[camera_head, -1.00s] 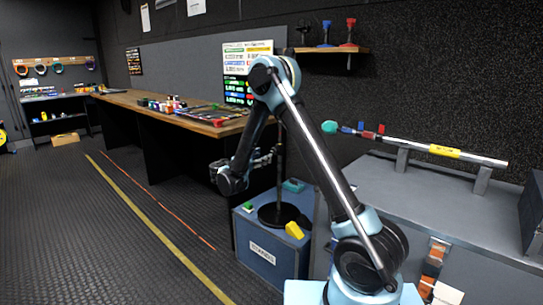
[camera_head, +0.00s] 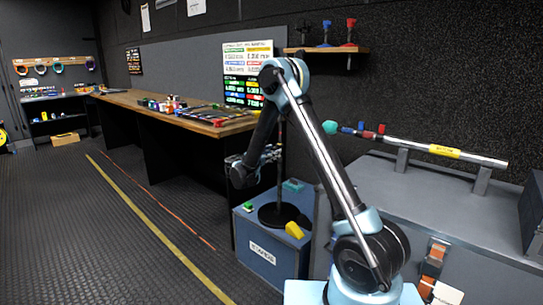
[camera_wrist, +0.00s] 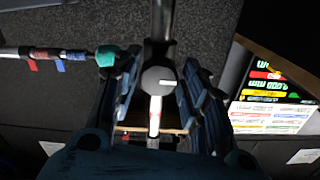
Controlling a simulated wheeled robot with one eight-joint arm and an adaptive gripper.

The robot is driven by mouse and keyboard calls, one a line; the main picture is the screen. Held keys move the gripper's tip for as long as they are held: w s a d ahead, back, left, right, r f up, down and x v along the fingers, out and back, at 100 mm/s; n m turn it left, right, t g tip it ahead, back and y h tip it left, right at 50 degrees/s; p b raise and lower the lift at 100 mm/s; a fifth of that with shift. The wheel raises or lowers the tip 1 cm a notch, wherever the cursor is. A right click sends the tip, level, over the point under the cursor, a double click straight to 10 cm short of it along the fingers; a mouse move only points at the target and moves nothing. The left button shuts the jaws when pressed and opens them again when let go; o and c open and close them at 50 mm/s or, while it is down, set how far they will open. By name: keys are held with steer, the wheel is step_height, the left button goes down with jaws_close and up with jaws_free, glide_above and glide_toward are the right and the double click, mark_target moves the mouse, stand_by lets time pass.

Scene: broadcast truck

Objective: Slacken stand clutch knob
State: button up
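The stand rises from a round black base (camera_head: 277,215) on a grey-blue box (camera_head: 268,250); my arm partly hides its pole (camera_head: 281,165) in the head view. In the wrist view the pole (camera_wrist: 160,22) runs down the middle to a rounded grey clutch knob (camera_wrist: 158,80) with a white mark. My gripper (camera_wrist: 160,95) is open, with one finger on each side of the knob. I cannot tell whether either finger touches it. In the head view my gripper (camera_head: 269,156) is at the pole, well above the base; the knob is not clear there.
A green block (camera_head: 248,207) and a yellow wedge (camera_head: 294,230) lie on the box near the base. A rod with a teal tip (camera_head: 330,127) rests on supports over the grey cabinet at right. The long wooden bench (camera_head: 150,103) is behind.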

steer(key=c, duration=0.4)
steer(key=shift+n, duration=0.3)
steer(key=n, duration=3)
steer(key=shift+a+n, duration=0.1)
steer(key=shift+n, duration=0.2)
steer(key=o, duration=1.1)
